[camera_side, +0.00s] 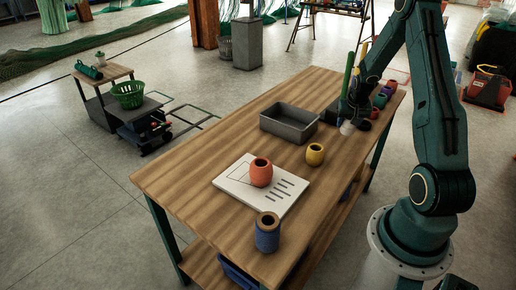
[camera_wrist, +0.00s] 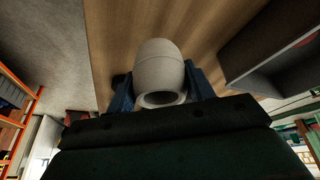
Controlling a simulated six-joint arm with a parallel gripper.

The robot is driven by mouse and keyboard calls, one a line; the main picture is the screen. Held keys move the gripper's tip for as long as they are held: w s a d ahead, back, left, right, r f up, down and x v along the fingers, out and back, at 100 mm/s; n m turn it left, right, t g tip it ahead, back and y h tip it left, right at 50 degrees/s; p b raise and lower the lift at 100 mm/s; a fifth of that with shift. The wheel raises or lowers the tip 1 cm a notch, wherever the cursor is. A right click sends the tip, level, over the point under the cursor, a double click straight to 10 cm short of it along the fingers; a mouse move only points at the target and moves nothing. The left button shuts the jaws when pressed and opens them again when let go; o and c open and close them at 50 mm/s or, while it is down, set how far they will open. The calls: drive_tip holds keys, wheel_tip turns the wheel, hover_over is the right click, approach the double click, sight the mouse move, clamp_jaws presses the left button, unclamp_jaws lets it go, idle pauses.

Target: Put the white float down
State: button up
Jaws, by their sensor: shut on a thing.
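The white float (camera_wrist: 160,62) is a rounded, hollow piece with a dark hole, and sits between my gripper's (camera_wrist: 161,90) two blue-grey fingers in the wrist view. In the side view the white float (camera_side: 347,128) shows small below my gripper (camera_side: 348,118), near the right long side of the wooden table (camera_side: 180,178). My gripper is shut on it. I cannot tell whether the float touches the tabletop.
A grey tray (camera_side: 287,131) lies left of my gripper. A yellow float (camera_side: 315,154), an orange float (camera_side: 261,172) on a white marked board (camera_side: 240,187), and a blue float (camera_side: 267,236) stand nearer. Several coloured floats (camera_side: 380,100) stand behind. The table's left part is bare.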

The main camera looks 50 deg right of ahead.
sight(347, 131)
drive_tip(key=shift+f, duration=2.15)
drive_tip(key=shift+f, duration=0.15)
drive_tip(key=o, duration=1)
drive_tip(key=shift+c, duration=0.2)
drive_tip(key=shift+r, duration=0.25)
drive_tip(key=v, duration=1.2)
drive_tip(key=shift+f, duration=0.1)
